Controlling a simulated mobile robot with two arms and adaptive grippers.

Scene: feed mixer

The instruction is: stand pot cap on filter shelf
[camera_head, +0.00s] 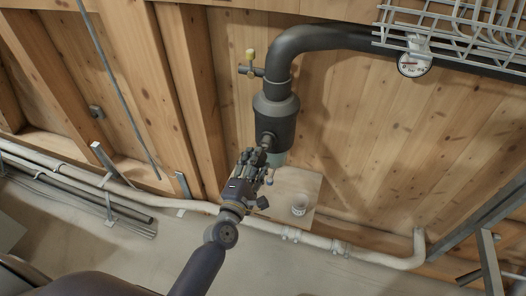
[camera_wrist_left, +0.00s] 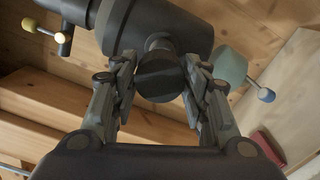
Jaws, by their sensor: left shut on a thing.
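The pot cap (camera_wrist_left: 160,82) is a dark round cap at the short side neck of the black filter pot (camera_head: 275,112). My left gripper (camera_head: 263,152) is at the lower front of the pot. In the left wrist view my left gripper (camera_wrist_left: 160,68) has one finger on each side of the cap and is shut on it. The cap is still at the neck; I cannot tell whether it is seated or loose. The filter shelf (camera_head: 312,186) is a pale wooden board below and right of the gripper. My right gripper is not in view.
A yellow-knobbed valve (camera_head: 250,58) sits upper left. A pale pipe (camera_head: 330,243) runs below the shelf; a wire rack (camera_head: 460,25) is upper right.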

